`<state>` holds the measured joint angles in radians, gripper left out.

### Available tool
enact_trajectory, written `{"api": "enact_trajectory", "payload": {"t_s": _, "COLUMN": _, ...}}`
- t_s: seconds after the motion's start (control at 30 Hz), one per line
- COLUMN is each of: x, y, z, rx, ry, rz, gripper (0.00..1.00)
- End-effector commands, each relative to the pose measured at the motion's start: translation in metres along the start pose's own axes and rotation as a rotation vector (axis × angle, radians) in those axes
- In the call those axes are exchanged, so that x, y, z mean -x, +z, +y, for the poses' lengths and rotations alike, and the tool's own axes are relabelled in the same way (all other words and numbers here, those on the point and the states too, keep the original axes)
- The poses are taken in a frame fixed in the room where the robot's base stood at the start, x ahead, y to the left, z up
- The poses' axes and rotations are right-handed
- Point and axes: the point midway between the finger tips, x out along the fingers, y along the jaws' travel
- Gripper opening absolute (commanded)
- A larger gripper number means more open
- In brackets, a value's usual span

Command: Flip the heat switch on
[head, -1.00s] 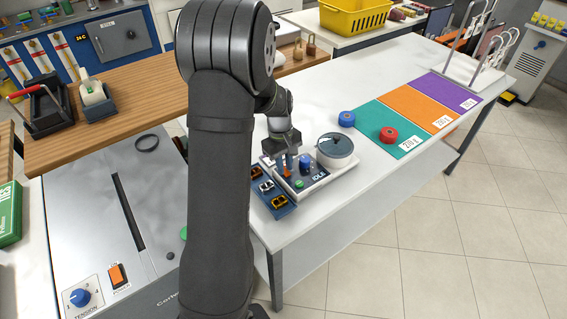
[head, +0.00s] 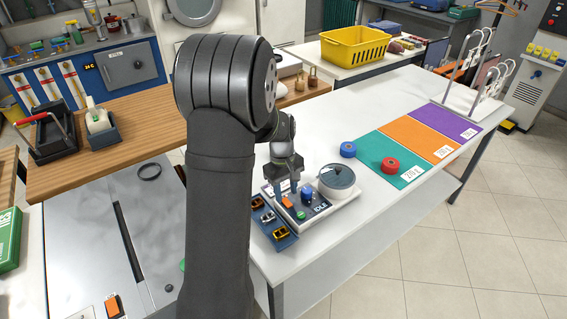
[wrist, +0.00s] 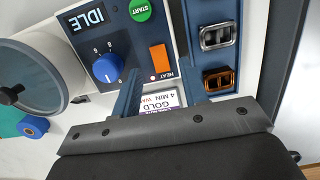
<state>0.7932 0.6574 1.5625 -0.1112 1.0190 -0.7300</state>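The heat switch is an orange rocker (wrist: 160,58) on a dark blue panel, with a HEAT label beside it. It also shows in the head view (head: 287,202). A small reddish light (wrist: 152,77) sits by the label. I cannot tell which way the rocker is tipped. My gripper (wrist: 160,76) is open and empty, its two fingers apart on either side of the switch's line. In the head view, my gripper (head: 286,190) hangs over the control unit (head: 325,206), close to the switch. I cannot tell whether it touches anything.
A blue dial (wrist: 108,68), a green START button (wrist: 141,10) and an IDLE display (wrist: 88,19) share the panel. A blue rack (head: 270,222) with metal clips lies beside it. A round lidded pot (head: 337,181) stands on the unit. Blue tape (head: 348,149) lies behind.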

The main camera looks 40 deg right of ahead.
Motion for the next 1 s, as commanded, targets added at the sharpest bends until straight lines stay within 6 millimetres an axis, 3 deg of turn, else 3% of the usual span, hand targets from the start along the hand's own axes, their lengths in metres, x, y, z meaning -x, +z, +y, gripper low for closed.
{"api": "enact_trajectory", "payload": {"t_s": 0.3, "x": 0.08, "y": -0.001, "z": 0.001, "rx": 0.001, "ry": 0.005, "rz": 0.004, "gripper": 0.4}}
{"api": "enact_trajectory", "payload": {"t_s": 0.53, "x": 0.128, "y": 0.0, "z": 0.0, "rx": 0.0, "ry": 0.003, "rz": 0.003, "gripper": 0.4}}
{"api": "enact_trajectory", "payload": {"t_s": 0.73, "x": 0.148, "y": 0.0, "z": 0.0, "rx": 0.0, "ry": 0.001, "rz": 0.002, "gripper": 0.4}}
{"api": "enact_trajectory", "payload": {"t_s": 1.0, "x": 0.152, "y": 0.0, "z": 0.0, "rx": 0.0, "ry": 0.0, "rz": 0.0, "gripper": 0.4}}
